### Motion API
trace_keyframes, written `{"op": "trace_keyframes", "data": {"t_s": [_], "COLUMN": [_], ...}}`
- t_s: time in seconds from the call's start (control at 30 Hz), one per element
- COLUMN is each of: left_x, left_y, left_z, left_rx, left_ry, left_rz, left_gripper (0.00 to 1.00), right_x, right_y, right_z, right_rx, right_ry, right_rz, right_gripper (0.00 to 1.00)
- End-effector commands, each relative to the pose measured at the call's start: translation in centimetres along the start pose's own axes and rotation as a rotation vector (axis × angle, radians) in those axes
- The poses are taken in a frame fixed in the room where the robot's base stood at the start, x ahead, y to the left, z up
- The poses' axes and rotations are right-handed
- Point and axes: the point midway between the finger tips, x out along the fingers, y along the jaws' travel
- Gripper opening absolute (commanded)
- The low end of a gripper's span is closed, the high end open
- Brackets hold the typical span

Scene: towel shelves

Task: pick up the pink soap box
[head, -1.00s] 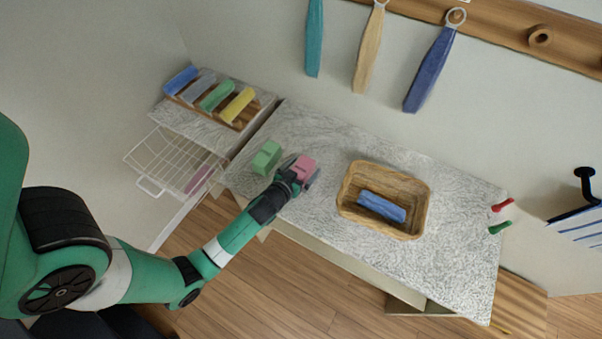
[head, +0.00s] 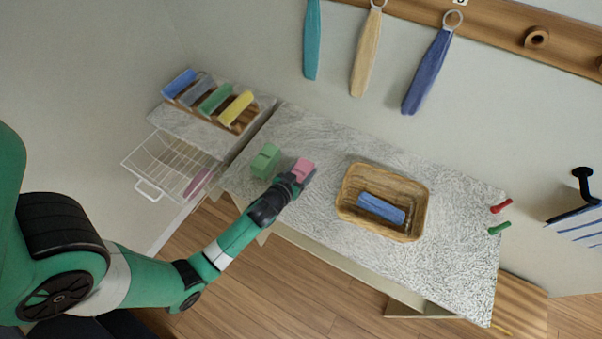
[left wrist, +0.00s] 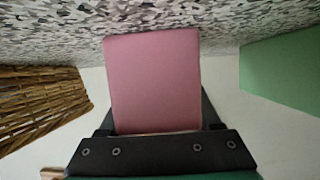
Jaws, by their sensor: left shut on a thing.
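The pink soap box (head: 304,168) is at the end of my left arm in the head view, over the speckled counter (head: 320,135). My left gripper (head: 296,181) is shut on it. In the left wrist view the pink soap box (left wrist: 153,82) fills the middle, between the dark fingers, with its far end close to the speckled surface. I cannot tell whether it touches the counter. The right gripper is not in view.
A green box (head: 265,160) stands just left of the pink one. A wicker basket (head: 347,208) with a rolled blue towel (head: 381,208) is to the right. A rack of rolled towels (head: 238,118) and a wire basket (head: 150,165) are at the left. The counter's right part is mostly clear.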

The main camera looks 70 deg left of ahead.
Motion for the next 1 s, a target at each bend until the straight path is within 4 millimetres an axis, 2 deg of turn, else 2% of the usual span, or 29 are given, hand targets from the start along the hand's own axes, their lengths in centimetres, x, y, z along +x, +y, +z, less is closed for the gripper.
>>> {"op": "trace_keyframes", "data": {"t_s": [0.17,0.33,0.53,0.7,0.73,0.83,1.0], "left_x": [-0.3,-1.7,-7.0,-11.3,-12.1,-13.5,-14.3], "left_y": [0.0,0.2,3.6,7.0,7.2,8.2,9.1], "left_z": [-0.9,-3.6,-7.3,-7.6,-8.7,-8.9,-8.6], "left_rx": [0.0,0.0,0.003,0.003,0.006,0.008,0.003], "left_ry": [0.003,0.005,0.006,0.004,-0.003,-0.001,-0.002], "left_rz": [0.0,0.003,0.01,0.012,0.006,0.005,0.0], "left_gripper": [0.03,0.03,0.03,0.03,0.03,0.03,0.03], "right_x": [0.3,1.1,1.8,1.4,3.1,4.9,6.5], "right_y": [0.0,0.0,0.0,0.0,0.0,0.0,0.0], "right_z": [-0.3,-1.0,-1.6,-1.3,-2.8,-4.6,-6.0], "right_rx": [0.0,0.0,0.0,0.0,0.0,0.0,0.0], "right_ry": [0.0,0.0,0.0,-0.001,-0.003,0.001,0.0], "right_rz": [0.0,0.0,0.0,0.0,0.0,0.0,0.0], "right_gripper": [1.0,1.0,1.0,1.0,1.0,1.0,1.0]}}
